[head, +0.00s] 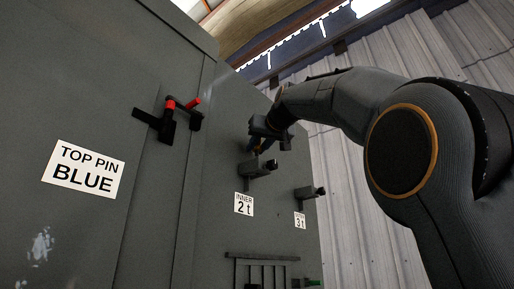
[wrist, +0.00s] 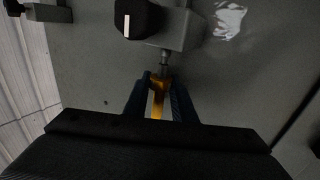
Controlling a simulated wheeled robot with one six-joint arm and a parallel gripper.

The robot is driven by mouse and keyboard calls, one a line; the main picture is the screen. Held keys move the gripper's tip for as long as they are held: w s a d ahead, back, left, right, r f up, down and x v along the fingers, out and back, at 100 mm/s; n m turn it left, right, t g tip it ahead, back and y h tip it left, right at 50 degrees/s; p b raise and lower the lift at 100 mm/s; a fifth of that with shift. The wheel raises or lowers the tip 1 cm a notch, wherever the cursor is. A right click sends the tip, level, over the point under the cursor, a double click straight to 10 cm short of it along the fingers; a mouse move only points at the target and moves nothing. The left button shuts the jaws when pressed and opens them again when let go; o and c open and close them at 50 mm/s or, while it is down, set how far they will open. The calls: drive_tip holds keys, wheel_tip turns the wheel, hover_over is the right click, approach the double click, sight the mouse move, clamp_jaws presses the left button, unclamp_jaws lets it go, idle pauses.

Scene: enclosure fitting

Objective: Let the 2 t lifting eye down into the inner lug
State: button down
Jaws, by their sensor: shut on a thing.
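My gripper (head: 264,144) is up beside the grey cabinet door, just above the inner lug (head: 257,168). In the wrist view my gripper (wrist: 159,98) is shut on the orange-yellow lifting eye (wrist: 159,88), between two dark blue fingers. A grey metal shank (wrist: 164,62) runs from the eye toward the inner lug, a grey block (wrist: 178,30) with a black end. Whether the shank's tip is in the lug's hole or only close to it, I cannot tell. The label "INNER 2 t" (head: 244,204) sits below the lug.
A second lug (head: 309,192) with a "3 t" label (head: 300,220) is to the right and also shows in the wrist view (wrist: 40,10). A slotted rack (head: 263,268) is below.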

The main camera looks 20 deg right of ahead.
sight(257, 156)
drive_tip(key=shift+f+b, duration=2.1)
drive_tip(key=shift+f, duration=0.05)
drive_tip(key=c, duration=1.4)
unclamp_jaws()
drive_tip(key=s+b, duration=0.3)
drive_tip(key=s, duration=0.5)
drive_tip(key=shift+d, duration=0.4)
